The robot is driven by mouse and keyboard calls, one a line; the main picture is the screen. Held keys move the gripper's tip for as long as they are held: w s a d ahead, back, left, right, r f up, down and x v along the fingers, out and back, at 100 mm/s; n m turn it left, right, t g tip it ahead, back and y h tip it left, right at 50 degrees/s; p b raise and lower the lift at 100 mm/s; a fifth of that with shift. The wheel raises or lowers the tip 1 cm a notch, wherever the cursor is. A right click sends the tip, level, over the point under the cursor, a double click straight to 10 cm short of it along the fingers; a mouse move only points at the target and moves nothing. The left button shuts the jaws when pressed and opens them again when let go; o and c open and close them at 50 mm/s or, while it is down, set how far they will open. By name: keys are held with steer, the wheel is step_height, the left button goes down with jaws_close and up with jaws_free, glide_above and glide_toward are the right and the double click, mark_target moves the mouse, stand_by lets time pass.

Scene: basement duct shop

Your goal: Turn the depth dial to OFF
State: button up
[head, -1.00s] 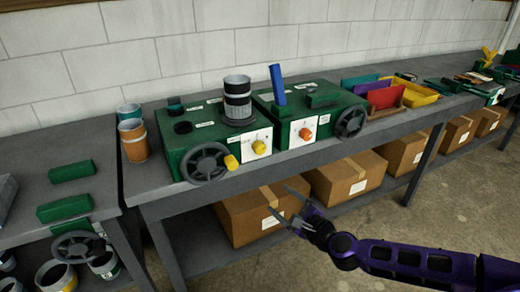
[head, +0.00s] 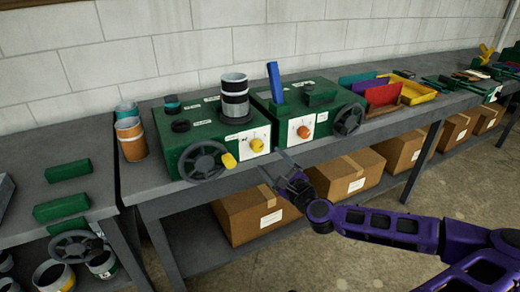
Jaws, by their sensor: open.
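Two green machines stand side by side on the grey bench. The left machine (head: 185,145) has a yellow dial (head: 257,145) on a white front plate. The right machine (head: 283,103) has an orange-red dial (head: 303,132) on a similar plate. The labels are too small to read, so I cannot tell which is the depth dial or its setting. My gripper (head: 271,164) is open and empty at the bench's front edge, below and in front of the two dials. It touches neither dial.
A handwheel (head: 204,161) with a yellow handle (head: 229,161) projects from the left machine. Another handwheel (head: 348,119) is on the right machine's side. A blue lever (head: 276,83) stands upright. Cardboard boxes (head: 245,212) sit on the shelf below.

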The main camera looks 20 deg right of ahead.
mark_target(259, 149)
steer(key=w, duration=0.7)
steer(key=shift+w+a, duration=0.25)
steer(key=shift+w, duration=0.1)
jaws_close()
